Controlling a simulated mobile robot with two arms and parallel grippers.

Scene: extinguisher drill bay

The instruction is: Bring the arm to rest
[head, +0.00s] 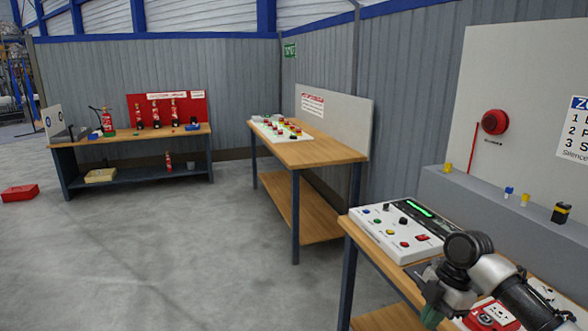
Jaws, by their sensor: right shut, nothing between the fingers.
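My right arm (495,280) reaches in from the lower right, over the near wooden bench. My right gripper (433,312) points down at the front edge of this bench. It is shut, and nothing shows between its fingers. It seems apart from the white control panel (385,245), which lies on the bench to the left of and behind the arm. The panel has coloured buttons and a green lit display. A red and white box (492,316) lies beside the gripper, partly hidden by my arm. My left gripper is out of view.
A middle bench (325,152) carries a panel of coloured buttons. A far bench (190,134) holds several red extinguishers. A grey ledge (480,205) with small yellow, blue and black items runs behind the near bench. A red box (20,192) lies on the otherwise open floor (160,260).

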